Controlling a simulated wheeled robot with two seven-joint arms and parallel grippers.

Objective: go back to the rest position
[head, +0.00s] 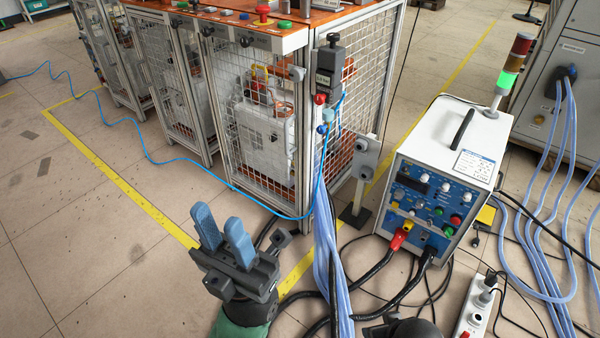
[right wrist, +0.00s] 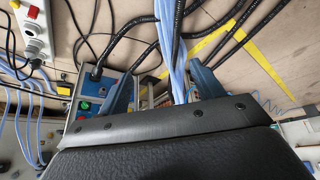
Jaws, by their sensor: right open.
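My left gripper (head: 218,215) is in the lower middle of the head view, its two blue fingers pointing up and apart. Nothing shows between them. It hangs in front of the caged cabinet, clear of it. My right gripper (right wrist: 163,80) shows in the right wrist view with its blue fingers spread wide. Pale blue hoses pass behind the gap, and no thing is held. In the head view only a dark part of my right arm shows at the bottom edge; its fingers are hidden there.
The white induction heater box (head: 456,148), with a lit green signal lamp (head: 507,79), stands at right. The mesh cabinet (head: 262,130) stands behind. Blue hoses (head: 327,255), black cables and a power strip (head: 475,308) crowd the front. Floor at left is mostly clear.

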